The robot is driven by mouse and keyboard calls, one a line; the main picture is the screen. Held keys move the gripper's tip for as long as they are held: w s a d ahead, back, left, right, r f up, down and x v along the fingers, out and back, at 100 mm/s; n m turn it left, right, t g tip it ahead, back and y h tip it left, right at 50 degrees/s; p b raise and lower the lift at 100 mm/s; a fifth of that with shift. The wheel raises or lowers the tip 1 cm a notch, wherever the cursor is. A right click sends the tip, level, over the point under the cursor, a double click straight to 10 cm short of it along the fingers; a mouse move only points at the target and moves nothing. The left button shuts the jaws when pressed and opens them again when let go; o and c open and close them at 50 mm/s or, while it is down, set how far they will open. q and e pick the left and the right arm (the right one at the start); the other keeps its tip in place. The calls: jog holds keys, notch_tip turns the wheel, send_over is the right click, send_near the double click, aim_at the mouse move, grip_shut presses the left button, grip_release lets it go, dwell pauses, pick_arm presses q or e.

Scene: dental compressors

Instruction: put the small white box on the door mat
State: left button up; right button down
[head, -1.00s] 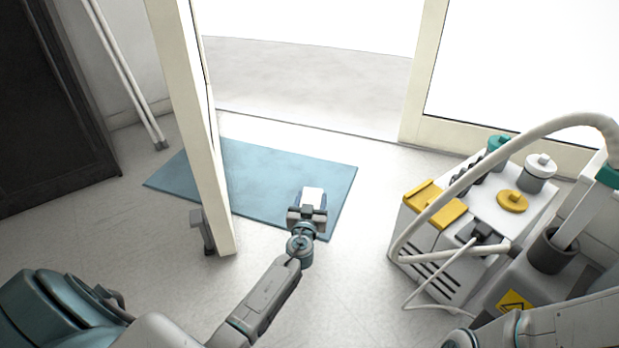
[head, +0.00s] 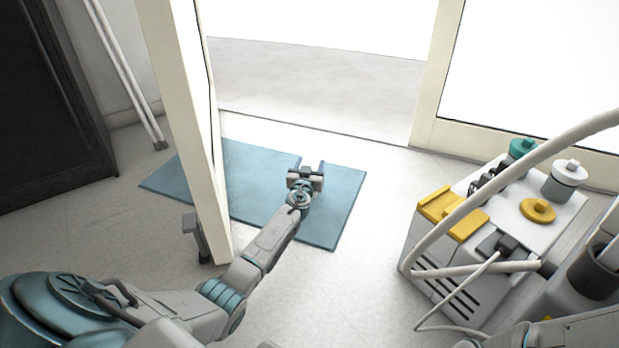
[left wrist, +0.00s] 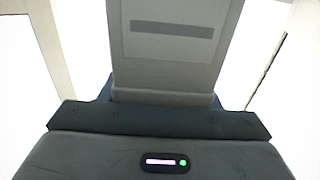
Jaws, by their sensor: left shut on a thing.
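The small white box (left wrist: 168,60) fills the upper middle of the left wrist view, looking grey in shade, with a dark strip on its face. My left gripper (head: 311,168) is shut on it. In the head view the gripper is seen over the right part of the blue door mat (head: 258,180), and I cannot make out the box clearly there. The height of the gripper above the mat is hard to tell. The mat lies on the floor, partly hidden by the door leaf and my left arm. My right gripper is out of view.
An open door leaf (head: 190,120) stands upright across the mat, left of my left arm. A compressor unit (head: 480,235) with a thick pale hose stands at the right. A dark cabinet (head: 45,110) is at the left. The floor between mat and compressor is clear.

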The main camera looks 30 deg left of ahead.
pick_arm(q)
jog(key=f+b, duration=0.3)
jog(key=shift+w+a+f, duration=0.25)
jog(key=shift+w+f, duration=0.05)
jog(key=shift+w, duration=0.05)
jog(key=shift+r, duration=0.1)
jog(key=o, duration=1.1)
jog(key=shift+o, duration=0.2)
